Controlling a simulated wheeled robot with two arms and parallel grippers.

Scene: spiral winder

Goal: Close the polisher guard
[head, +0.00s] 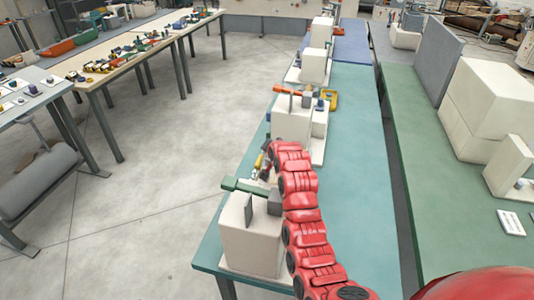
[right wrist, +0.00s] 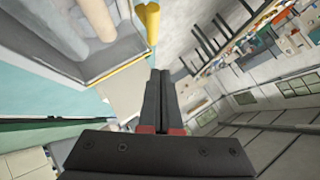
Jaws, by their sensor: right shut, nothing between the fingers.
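My right gripper (right wrist: 162,76) has its two dark fingers together and empty. In the right wrist view its tips are close to a yellow bar (right wrist: 149,22); I cannot tell whether they touch it. Left of the bar is a grey-framed casing (right wrist: 115,68) with pale cylinders (right wrist: 95,18) inside. It may be the polisher and its guard, but I cannot tell how far the guard is open. In the head view my red right arm reaches up along the teal bench and hides part of the machines; its gripper is not clear there. My left gripper is not in view.
A cream machine (head: 249,243) with a green bar (head: 243,187) stands at the teal bench's (head: 345,160) near left corner. Another cream machine (head: 293,126) stands farther back. A green bench (head: 415,135) with large cream blocks is on the right.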

